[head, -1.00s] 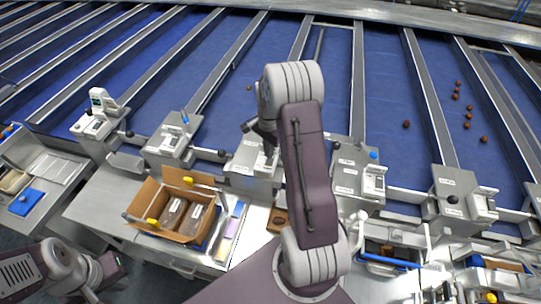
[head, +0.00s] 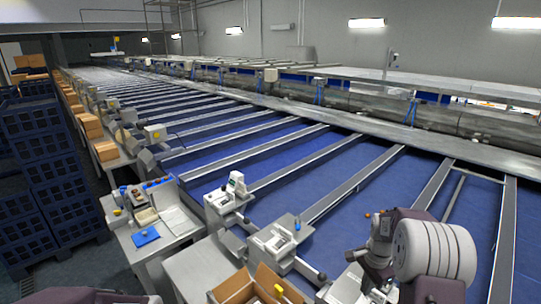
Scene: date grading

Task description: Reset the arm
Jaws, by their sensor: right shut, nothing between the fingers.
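My right arm shows at the lower right of the head view, with its pale rounded joint toward me. My right gripper (head: 354,257) is small and partly hidden by the arm. It is shut and empty, above the grey weighing stations at the near end of the blue lanes. Only a dark piece of my left arm shows at the bottom left edge; my left gripper is out of the picture.
An open cardboard box (head: 240,290) is cut off at the bottom edge. A weighing station (head: 228,198) and a side table with a blue pad (head: 145,237) stand to its left. Dark blue crates (head: 45,170) are stacked at the far left. The blue lanes (head: 330,190) stretch away.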

